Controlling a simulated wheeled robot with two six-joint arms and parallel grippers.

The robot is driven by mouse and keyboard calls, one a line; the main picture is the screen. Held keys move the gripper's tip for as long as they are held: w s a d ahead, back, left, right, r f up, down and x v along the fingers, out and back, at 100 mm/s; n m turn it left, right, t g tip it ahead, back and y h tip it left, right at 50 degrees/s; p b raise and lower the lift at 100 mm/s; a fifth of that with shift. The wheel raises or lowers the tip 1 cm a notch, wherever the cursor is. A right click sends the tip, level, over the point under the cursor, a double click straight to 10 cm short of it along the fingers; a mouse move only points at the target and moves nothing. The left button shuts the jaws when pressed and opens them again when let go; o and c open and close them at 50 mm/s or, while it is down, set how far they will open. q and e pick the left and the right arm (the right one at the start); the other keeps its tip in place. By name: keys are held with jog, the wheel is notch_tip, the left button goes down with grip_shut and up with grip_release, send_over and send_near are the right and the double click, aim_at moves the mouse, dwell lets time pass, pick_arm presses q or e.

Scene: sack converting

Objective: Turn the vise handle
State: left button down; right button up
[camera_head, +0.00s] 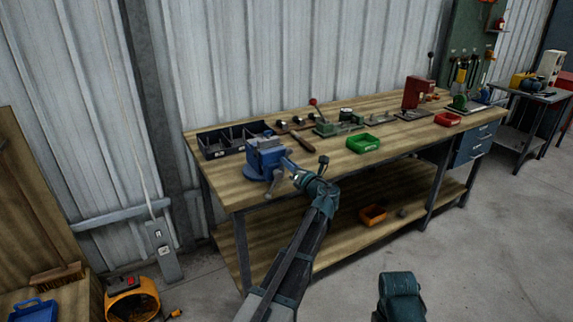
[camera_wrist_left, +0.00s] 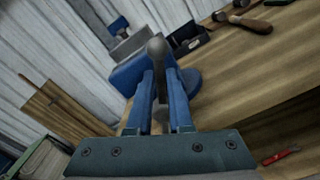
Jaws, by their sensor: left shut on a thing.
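The blue vise (camera_head: 262,158) is mounted at the near left corner of the wooden workbench (camera_head: 222,190). My left gripper (camera_head: 284,164) reaches it from the front. In the left wrist view, the gripper's two blue fingers (camera_wrist_left: 160,82) are shut on the grey vise handle (camera_wrist_left: 157,48), one finger on each side. The handle's rounded end sticks out past the fingertips. The blue vise body (camera_wrist_left: 130,74) shows behind them.
A dark divided bin (camera_head: 213,146) stands behind the vise. An orange bin (camera_head: 373,215) sits on the lower shelf. The floor in front is mostly clear.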

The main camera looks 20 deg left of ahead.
pick_arm(q)
jog(key=shift+d+f, duration=0.15)
dwell(0.4)
jog(key=c, duration=0.8)
grip_release()
jog(key=v, duration=1.3)
jog(key=shift+s+d, duration=0.25)
jog(key=shift+s, duration=0.05)
